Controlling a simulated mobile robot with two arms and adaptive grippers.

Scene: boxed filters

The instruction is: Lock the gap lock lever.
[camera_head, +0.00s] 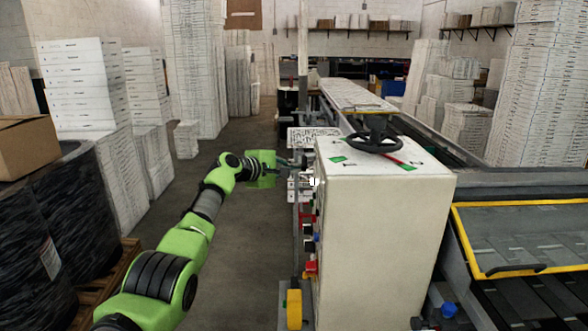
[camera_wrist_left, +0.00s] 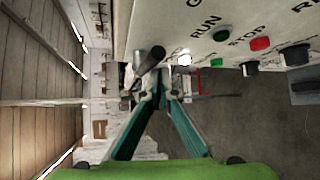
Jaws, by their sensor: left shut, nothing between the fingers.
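A lever with a black cylindrical grip (camera_wrist_left: 150,61) sticks out beside the control panel (camera_wrist_left: 225,22) in the left wrist view; I take it to be the gap lock lever. In the head view I cannot make the lever out clearly at the side of the cream machine cabinet (camera_head: 385,230). My left gripper (camera_head: 297,163) reaches to the cabinet's left side. In the wrist view its teal fingers meet at their tips (camera_wrist_left: 157,94), shut and empty, close below the lever in the picture. Whether they touch it I cannot tell. My right gripper is not in view.
The panel carries a green button (camera_wrist_left: 222,32), a red button (camera_wrist_left: 260,44) and black knobs. A black handwheel (camera_head: 372,138) stands on the cabinet top. The aisle floor (camera_head: 240,260) left of the cabinet is clear. Dark wrapped rolls (camera_head: 60,235) and a cardboard box (camera_head: 32,145) stand far left.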

